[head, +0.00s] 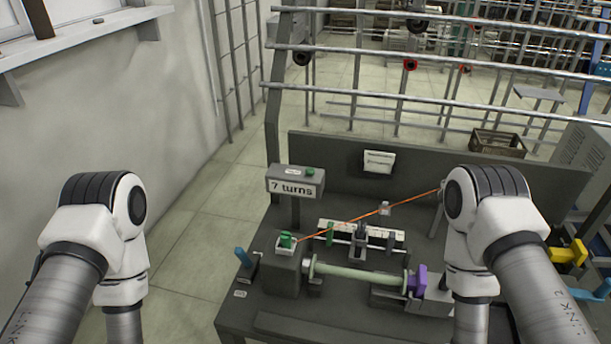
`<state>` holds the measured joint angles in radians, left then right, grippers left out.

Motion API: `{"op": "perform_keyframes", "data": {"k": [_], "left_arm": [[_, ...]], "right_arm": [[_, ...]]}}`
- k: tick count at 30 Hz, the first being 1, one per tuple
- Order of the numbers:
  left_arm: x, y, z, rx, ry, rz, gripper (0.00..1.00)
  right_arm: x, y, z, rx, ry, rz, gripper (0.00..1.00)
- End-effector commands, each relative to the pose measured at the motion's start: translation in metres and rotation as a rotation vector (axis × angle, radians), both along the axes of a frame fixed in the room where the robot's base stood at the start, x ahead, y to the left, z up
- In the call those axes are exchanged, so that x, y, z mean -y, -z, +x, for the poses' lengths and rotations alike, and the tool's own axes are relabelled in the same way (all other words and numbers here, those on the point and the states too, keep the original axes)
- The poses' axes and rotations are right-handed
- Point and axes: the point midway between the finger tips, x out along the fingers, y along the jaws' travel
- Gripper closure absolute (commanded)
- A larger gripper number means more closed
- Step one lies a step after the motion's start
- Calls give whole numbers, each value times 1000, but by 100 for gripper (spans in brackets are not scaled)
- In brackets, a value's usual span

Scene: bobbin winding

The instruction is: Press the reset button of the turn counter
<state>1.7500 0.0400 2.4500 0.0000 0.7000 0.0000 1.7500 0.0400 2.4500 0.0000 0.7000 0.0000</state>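The turn counter (296,188) is a grey box on a post at the back left of the dark bench. Its front display reads "7 turns". A small green button (311,171) sits on its top face, beside a small white label (293,171). Both my arms reach down past the bottom of the head view, the left one left of the bench and the right one over its right part. Neither gripper shows. Nothing touches the counter or its button.
The winding machine stands on the bench (330,325), with a pale bobbin (358,278), a purple part (418,279), a green switch (286,240) and a blue handle (243,257). An orange wire (350,221) crosses behind. Metal rails (400,98) stand beyond the back panel.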

Motion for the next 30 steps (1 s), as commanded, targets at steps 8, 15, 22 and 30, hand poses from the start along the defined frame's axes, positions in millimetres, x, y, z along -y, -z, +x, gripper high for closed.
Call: {"op": "perform_keyframes", "data": {"k": [8, 15, 22, 30], "left_arm": [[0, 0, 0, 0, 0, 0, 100], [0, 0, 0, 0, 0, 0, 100], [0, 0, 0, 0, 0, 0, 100], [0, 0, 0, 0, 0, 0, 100]], "right_arm": [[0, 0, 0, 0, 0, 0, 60], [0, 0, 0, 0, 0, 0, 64], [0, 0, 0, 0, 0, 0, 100], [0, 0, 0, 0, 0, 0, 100]]}}
